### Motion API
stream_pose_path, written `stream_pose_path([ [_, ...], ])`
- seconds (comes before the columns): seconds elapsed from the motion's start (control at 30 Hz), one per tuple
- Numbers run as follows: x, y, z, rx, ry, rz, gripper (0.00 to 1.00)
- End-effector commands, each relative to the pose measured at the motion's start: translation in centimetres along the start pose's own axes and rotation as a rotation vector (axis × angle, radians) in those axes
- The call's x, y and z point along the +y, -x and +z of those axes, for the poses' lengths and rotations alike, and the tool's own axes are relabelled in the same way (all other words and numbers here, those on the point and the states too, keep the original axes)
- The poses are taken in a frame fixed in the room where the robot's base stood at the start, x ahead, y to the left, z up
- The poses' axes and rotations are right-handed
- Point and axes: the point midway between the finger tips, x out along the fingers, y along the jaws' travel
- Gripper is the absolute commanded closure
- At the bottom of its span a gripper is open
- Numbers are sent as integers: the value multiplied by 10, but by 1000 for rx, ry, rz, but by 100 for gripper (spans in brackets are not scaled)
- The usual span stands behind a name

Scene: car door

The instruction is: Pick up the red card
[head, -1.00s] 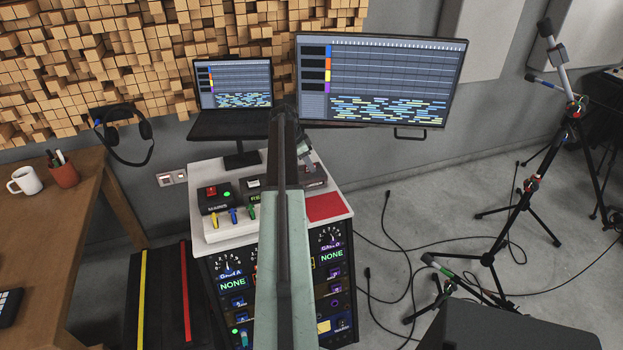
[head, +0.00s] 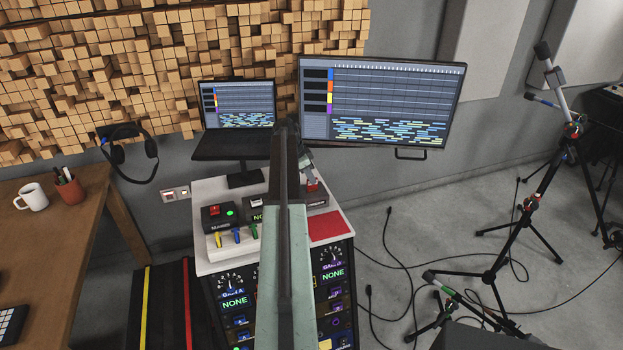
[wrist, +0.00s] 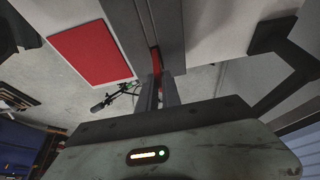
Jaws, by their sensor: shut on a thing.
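A thin red piece, which I take for the red card (wrist: 156,60), shows between my fingertips in the wrist view. In the head view the red card (head: 312,186) stands at the small dark box on the right of the console top. My gripper (wrist: 161,80) is shut on it; the gripper also shows in the head view (head: 306,164), just above that box. My arm hides part of the box. Whether the card's lower end sits inside the box cannot be told.
A flat red square (head: 326,228) lies on the console top (head: 340,213). Another dark box (head: 218,215) with a red piece and green light stands at left. The laptop (head: 235,120) and monitor (head: 382,100) are behind. Mic stands (head: 535,205) and cables are at right.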

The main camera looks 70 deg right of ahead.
Motion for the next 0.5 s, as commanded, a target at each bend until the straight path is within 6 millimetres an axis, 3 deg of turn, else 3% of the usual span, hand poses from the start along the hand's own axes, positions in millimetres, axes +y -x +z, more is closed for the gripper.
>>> stream_pose_path([
  [0.03,0,15,-7,0,0,0,100],
  [0.13,24,14,5,0,0,0,100],
  [0.5,110,37,39,0,-1,0,100],
])
